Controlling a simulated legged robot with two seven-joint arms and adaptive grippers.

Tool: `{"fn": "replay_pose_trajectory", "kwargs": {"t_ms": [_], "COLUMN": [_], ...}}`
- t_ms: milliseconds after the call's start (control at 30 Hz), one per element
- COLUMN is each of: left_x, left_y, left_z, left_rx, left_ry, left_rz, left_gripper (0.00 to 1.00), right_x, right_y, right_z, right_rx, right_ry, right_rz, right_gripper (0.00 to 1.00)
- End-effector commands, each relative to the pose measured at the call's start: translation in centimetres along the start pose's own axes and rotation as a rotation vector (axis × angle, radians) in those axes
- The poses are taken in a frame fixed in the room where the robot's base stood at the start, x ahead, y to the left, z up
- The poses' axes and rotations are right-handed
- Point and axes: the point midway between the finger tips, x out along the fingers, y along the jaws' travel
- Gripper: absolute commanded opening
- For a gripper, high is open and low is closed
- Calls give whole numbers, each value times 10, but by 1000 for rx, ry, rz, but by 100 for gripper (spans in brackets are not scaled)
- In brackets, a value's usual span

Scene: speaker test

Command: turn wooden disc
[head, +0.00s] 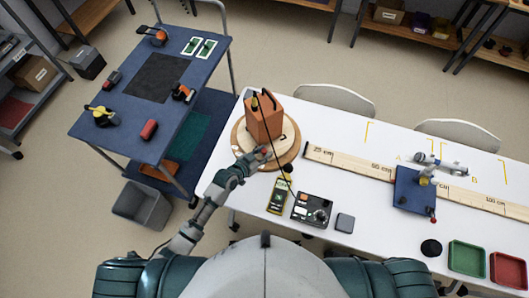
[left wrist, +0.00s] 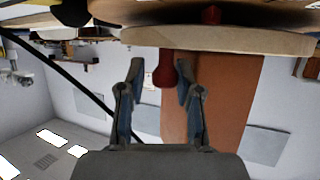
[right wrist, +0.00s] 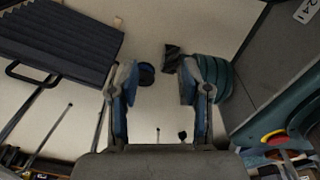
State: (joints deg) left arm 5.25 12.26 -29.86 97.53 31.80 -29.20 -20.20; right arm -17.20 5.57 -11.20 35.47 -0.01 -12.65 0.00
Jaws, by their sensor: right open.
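The wooden disc (head: 240,140) lies on the left end of the white table, with an orange speaker box (head: 262,122) standing on it. Its pale rim crosses the top of the left wrist view (left wrist: 225,40), which appears upside down. My left gripper (head: 260,156) is at the disc's front edge. In the left wrist view, its open fingers (left wrist: 160,70) stand on either side of a red knob (left wrist: 165,72) at the rim, with small gaps seeming to show. My right gripper (right wrist: 156,80) is open and empty, away from the disc; the head view does not show it.
A wooden ruler (head: 345,164) lies right of the disc. A yellow-black meter (head: 279,197) and a black control box (head: 312,209) lie in front. A blue stand (head: 414,190) is farther right.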

Motion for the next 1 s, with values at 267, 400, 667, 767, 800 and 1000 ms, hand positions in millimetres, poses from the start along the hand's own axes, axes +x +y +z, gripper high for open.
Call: {"fn": "replay_pose_trajectory", "kwargs": {"t_ms": [267, 400, 667, 767, 800, 1000], "left_x": [3, 3, 4, 3, 3, 3], "left_y": [1, 1, 1, 0, 0, 0], "left_z": [-1, -1, -2, -2, -3, -3], "left_rx": [3, 4, 6, 5, 5, 4], "left_ry": [-1, -2, 0, 1, 2, 3], "left_rz": [-2, -4, -4, -4, -4, -5], "left_gripper": [33, 0, 0, 0, 0, 0], "right_x": [0, 0, 0, 0, 0, 0], "right_y": [-18, -28, -15, -9, -7, -6], "right_z": [-4, -6, -3, -2, -2, -2], "right_rx": [6, 5, 0, 0, 0, 1], "right_ry": [4, 8, 5, 4, 3, 3], "right_rz": [-21, -32, -18, -11, -9, -7], "right_gripper": [48, 48, 48, 48, 48, 48]}}
